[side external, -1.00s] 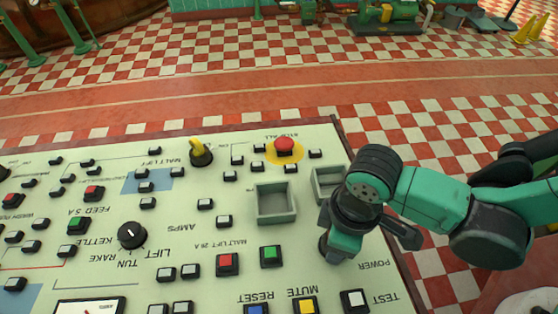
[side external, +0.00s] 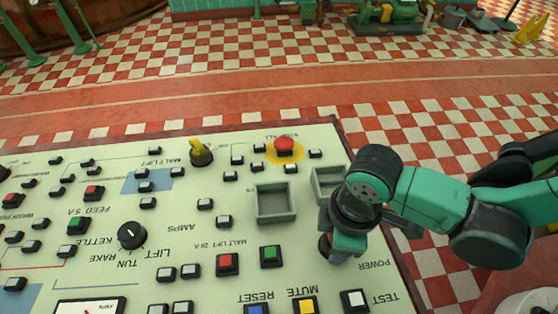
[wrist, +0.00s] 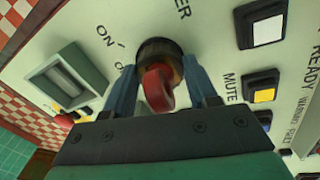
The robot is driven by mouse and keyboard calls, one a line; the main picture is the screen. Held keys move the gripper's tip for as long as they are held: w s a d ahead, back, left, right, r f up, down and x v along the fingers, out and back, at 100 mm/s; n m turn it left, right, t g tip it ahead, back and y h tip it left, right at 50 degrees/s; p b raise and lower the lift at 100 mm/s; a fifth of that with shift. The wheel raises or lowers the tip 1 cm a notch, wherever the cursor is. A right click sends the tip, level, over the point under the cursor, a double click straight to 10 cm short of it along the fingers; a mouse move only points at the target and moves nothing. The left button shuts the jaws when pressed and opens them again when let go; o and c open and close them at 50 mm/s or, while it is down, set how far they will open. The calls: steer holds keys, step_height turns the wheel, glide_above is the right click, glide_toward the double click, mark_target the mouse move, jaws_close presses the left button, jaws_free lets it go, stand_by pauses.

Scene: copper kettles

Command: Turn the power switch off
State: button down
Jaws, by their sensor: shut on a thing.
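The power switch (wrist: 158,88) is a red rotary handle on a dark round base, beside the ON lettering in the wrist view. My gripper (wrist: 165,92) has one finger on each side of it and is shut on it. In the side external view my gripper (side external: 345,248) is down at the panel (side external: 185,235), just left of the POWER label. There the switch is hidden behind my gripper.
A square recessed box (side external: 275,202) and a second box (side external: 328,183) stand near my gripper. A red mushroom button (side external: 284,146) on a yellow disc is farther back. Green (side external: 270,255), yellow (side external: 305,306) and white (side external: 355,300) buttons lie close by.

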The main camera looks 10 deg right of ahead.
steer(key=shift+c, duration=1.3)
jaws_free()
steer(key=shift+r, duration=2.85)
steer(key=w+d+r+m+t, duration=0.2)
steer(key=d+m, duration=0.3)
steer(key=d, duration=0.3)
steer(key=w+d+r+m+t, duration=0.2)
steer(key=d+r+m, duration=0.2)
steer(key=d, duration=0.3)
steer(key=w+d+r+m+t, duration=0.3)
steer(key=d+m, duration=0.3)
steer(key=d, duration=0.2)
steer(key=shift+d, duration=0.3)
